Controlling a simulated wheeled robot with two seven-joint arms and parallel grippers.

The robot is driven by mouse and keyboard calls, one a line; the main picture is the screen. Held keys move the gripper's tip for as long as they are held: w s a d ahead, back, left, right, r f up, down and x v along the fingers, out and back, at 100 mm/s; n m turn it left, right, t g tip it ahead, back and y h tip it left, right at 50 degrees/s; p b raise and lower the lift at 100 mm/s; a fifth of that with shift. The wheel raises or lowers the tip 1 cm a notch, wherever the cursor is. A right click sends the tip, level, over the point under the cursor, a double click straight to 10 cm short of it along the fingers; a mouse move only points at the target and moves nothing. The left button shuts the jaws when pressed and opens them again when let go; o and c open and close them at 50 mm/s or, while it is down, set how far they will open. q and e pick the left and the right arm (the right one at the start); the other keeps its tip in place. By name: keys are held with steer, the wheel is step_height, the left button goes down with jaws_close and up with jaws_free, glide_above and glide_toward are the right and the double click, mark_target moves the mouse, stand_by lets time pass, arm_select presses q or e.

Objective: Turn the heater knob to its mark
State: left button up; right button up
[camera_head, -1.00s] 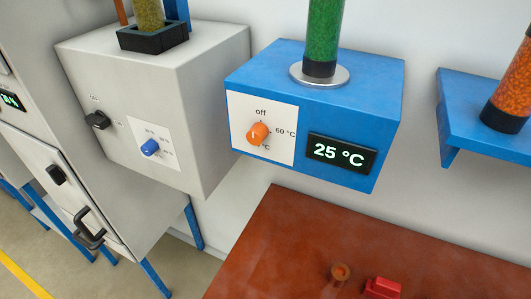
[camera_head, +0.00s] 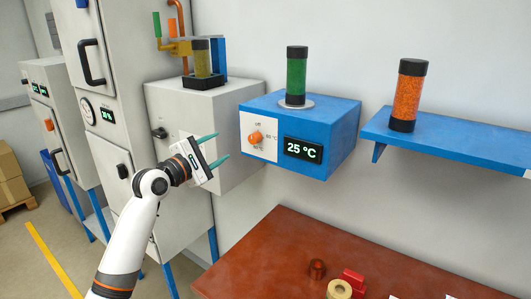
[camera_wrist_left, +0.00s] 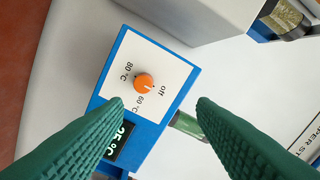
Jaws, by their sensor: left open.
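The orange heater knob (camera_head: 256,137) sits on a white dial plate (camera_head: 246,147) on the front of the blue heater box (camera_head: 331,145). The plate reads off, 60 °C and 80 °C; in the left wrist view the knob (camera_wrist_left: 144,83) has a small light pointer mark near the side towards "off". The display (camera_head: 303,149) reads 25 °C. My left gripper (camera_head: 212,149) is open and empty, its green fingers apart, to the left of the knob and clear of it. In the left wrist view the knob lies beyond the fingertips. My right gripper is not in view.
A grey box (camera_head: 214,110) with a black knob stands left of the heater, behind my left gripper. A green cylinder (camera_head: 296,75) stands on the heater. A blue shelf (camera_head: 460,143) with an orange cylinder (camera_head: 408,95) is at right. A red-brown table (camera_head: 270,265) lies below.

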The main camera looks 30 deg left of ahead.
arm_select(q)
steer(key=d+f+h, duration=0.1)
steer(key=d, duration=0.1)
steer(key=p, duration=0.2)
glide_toward(251, 140)
steer(key=w, duration=0.2)
steer(key=shift+g, duration=0.3)
steer(key=w, duration=0.2)
steer(key=w+d+p, duration=0.1)
steer(key=w, duration=0.1)
steer(key=w+r, duration=0.1)
steer(key=w, duration=0.1)
steer(key=shift+d+p, duration=0.15)
steer(key=shift+p, duration=0.2)
steer(key=shift+w+f, duration=0.25)
steer(key=shift+w, duration=0.4)
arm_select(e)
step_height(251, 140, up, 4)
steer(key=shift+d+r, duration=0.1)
